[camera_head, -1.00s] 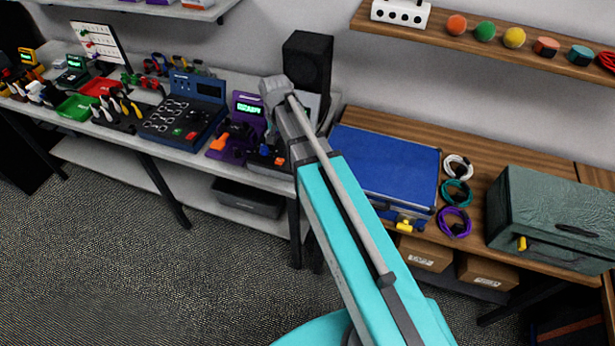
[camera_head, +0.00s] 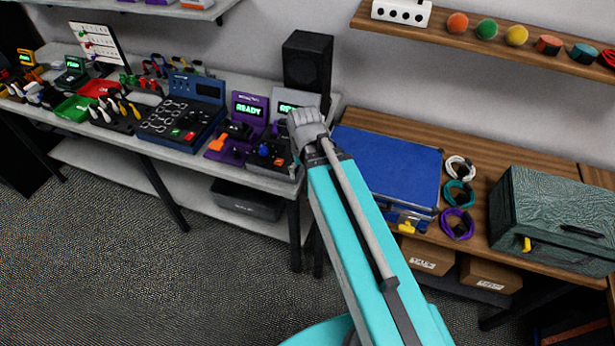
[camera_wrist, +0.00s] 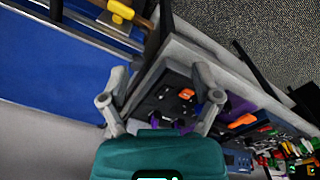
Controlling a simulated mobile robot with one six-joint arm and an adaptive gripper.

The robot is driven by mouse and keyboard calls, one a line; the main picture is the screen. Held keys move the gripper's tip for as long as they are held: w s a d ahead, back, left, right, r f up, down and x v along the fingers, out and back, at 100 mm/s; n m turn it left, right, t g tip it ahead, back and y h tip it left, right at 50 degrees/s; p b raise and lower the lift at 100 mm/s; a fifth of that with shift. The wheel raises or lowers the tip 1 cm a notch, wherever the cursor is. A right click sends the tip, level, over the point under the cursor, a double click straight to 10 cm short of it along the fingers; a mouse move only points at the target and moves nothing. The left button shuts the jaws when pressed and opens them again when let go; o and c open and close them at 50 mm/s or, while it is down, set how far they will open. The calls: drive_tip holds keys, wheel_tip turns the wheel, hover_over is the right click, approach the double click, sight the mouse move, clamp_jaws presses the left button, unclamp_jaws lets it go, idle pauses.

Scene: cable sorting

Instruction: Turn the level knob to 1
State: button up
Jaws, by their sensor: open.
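Two small stations stand side by side on the grey bench. The purple station (camera_head: 214,153) has a green-lit READY screen, an orange part and a dark round knob. The black-panelled station (camera_head: 262,158) to its right has a grey screen housing (camera_head: 284,97), also lit green, and small controls. I cannot read which control is the level knob or its setting. In the wrist view, my gripper (camera_wrist: 160,85) is open and empty, its grey fingers apart over the black panel (camera_wrist: 160,98) with an orange part (camera_wrist: 186,94).
A blue case (camera_head: 388,170) lies right of the stations, with a yellow part on its front. A black speaker (camera_head: 307,62) stands behind them. A blue control board (camera_head: 184,115) is to their left. Coiled cables (camera_head: 459,195) and a green toolbox (camera_head: 555,215) are farther right.

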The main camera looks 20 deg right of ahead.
drive_tip(key=shift+s+d+f, duration=0.1)
drive_tip(key=shift+s+d, duration=0.1)
drive_tip(key=shift+s, duration=0.5)
